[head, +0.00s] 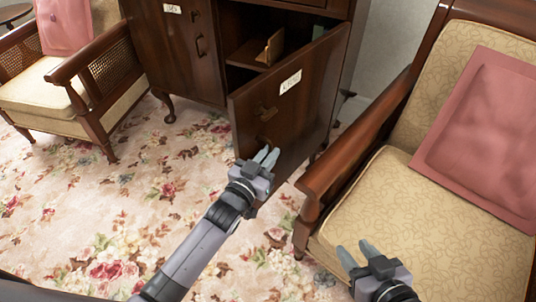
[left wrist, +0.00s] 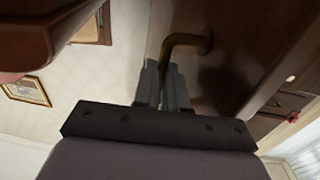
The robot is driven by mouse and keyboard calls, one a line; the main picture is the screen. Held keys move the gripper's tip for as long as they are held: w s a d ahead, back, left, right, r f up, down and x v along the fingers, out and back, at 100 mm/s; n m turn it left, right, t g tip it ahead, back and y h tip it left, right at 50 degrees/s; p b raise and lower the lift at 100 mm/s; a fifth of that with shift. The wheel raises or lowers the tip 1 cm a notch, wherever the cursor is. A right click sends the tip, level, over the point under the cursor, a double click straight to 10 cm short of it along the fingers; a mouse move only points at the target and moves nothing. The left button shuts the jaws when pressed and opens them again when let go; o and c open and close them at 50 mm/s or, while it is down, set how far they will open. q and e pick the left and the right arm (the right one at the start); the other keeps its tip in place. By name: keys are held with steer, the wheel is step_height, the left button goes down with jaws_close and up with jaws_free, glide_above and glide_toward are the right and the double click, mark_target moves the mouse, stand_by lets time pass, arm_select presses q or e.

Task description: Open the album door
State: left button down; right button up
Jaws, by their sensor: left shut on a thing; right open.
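The album door (head: 300,105) is a dark wood cabinet door with a white label (head: 290,82). It stands swung outward, with part of the cabinet's inside showing behind it. My left gripper (head: 265,157) is at the lower front of this door, shut on its handle. In the left wrist view the curved brass-brown handle (left wrist: 185,42) comes down to the closed fingers (left wrist: 167,85). The fingertips partly hide the handle in the head view. My right gripper (head: 357,254) is open and empty, in front of the right armchair.
The cabinet (head: 185,60) has a second, closed labelled door on the left. A small wooden object (head: 270,46) sits on the inner shelf. A cushioned armchair (head: 390,225) stands close on the right, another armchair (head: 75,95) at left. Floral carpet (head: 130,200) is clear between.

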arm_select(q)
steer(key=shift+w+d+r, duration=0.1)
steer(key=shift+r, duration=0.2)
steer(key=c, duration=1.2)
jaws_free()
steer(key=shift+f, duration=0.2)
arm_select(e)
steer(key=shift+r, duration=0.15)
arm_select(q)
steer(key=p+v, duration=0.2)
steer(key=v, duration=0.5)
arm_select(e)
steer(key=shift+s+d+f+m+h, duration=0.35)
steer(key=shift+d+f, duration=0.15)
steer(key=shift+d, duration=0.25)
